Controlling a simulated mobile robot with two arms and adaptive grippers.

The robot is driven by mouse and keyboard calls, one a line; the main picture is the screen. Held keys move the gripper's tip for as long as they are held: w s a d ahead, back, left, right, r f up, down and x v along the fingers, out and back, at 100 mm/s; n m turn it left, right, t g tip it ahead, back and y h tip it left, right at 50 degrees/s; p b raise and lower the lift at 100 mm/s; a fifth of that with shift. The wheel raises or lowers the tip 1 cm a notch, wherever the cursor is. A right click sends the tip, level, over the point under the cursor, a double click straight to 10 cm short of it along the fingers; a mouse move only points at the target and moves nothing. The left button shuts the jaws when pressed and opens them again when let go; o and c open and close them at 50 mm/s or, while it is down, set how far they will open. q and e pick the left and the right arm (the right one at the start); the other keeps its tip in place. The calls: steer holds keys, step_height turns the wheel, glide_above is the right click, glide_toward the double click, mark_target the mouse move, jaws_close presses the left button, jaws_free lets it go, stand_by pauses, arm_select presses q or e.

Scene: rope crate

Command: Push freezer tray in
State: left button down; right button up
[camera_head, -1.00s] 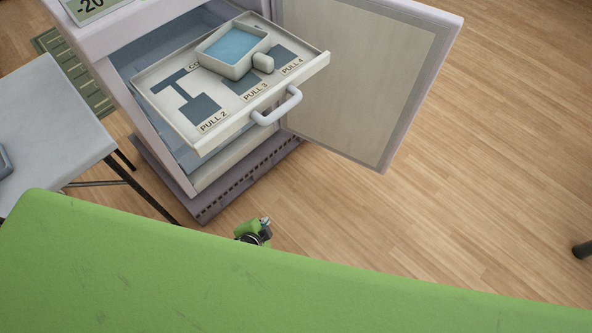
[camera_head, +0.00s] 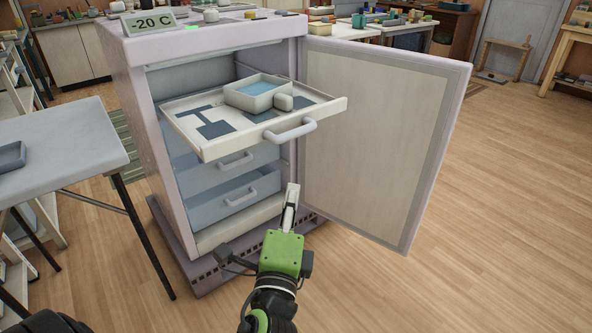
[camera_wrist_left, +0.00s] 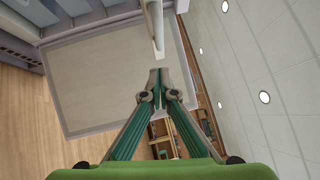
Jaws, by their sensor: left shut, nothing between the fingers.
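The freezer tray (camera_head: 205,142) is pulled well out of the top of the open freezer (camera_head: 135,75). A pale curved handle (camera_head: 290,132) is on its front. My left gripper (camera_head: 291,190) is shut and empty. In the head view it shows below the handle, apart from it. In the left wrist view, my fingertips (camera_wrist_left: 158,76) point at a pale bar (camera_wrist_left: 153,25), which looks like the handle; I cannot tell the gap. My right gripper is out of view.
The freezer door (camera_head: 380,140) stands wide open at the right. Two lower drawers (camera_head: 235,190) are inside the freezer. A grey table (camera_head: 60,145) with a dark tray (camera_head: 10,157) is at the left. The wooden floor at the right is clear.

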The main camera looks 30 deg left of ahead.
arm_select(q)
glide_toward(292, 138)
steer(key=w+d, duration=0.2)
steer(key=a, duration=0.1)
steer(key=w+a, duration=0.2)
steer(key=shift+w+a+r, duration=0.15)
steer(key=shift+a+r, duration=0.15)
steer(key=shift+a, duration=0.1)
steer(key=shift+w+a, duration=0.15)
steer(key=shift+a, duration=0.2)
